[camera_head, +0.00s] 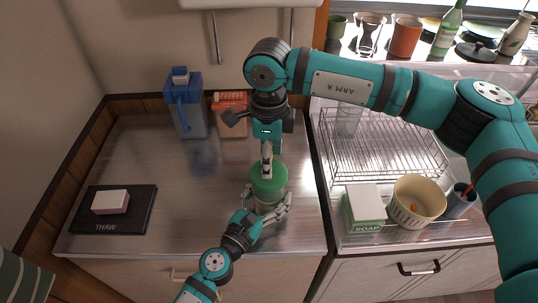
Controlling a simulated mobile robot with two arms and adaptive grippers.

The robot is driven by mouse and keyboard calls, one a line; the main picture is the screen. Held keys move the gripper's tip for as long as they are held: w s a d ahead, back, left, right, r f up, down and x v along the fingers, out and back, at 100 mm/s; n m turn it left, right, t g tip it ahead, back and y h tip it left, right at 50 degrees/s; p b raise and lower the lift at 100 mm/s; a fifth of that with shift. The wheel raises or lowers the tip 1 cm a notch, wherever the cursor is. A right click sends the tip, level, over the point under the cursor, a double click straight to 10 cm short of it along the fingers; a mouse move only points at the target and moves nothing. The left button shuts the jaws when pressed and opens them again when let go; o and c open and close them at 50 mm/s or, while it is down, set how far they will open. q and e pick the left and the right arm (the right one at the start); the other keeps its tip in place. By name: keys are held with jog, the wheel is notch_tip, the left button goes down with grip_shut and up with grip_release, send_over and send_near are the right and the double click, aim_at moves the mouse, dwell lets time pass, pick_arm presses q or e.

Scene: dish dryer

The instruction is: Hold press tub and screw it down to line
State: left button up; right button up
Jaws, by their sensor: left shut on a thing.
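The press tub has a green top (269,178) and a paler body mostly hidden below it. It stands upright near the front right of the metal counter. My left gripper (267,205) reaches in from the front, its silver fingers around both sides of the tub's body, shut on it. My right gripper (266,155) comes down from above, directly over the green top. A narrow silver part lies between its dark housing and the top; whether its fingers grip anything is hidden. No line on the tub can be made out.
A black THAW board (138,222) with a pink-white block (110,202) lies left. A blue jug (186,108) and an orange-labelled box (229,112) stand behind. Right are a wire rack (385,165), SOAP box (364,207) and cream basket (417,202). The counter's left middle is clear.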

jog(key=o, duration=1.2)
notch_tip(320, 180, up, 12)
dwell(1.5)
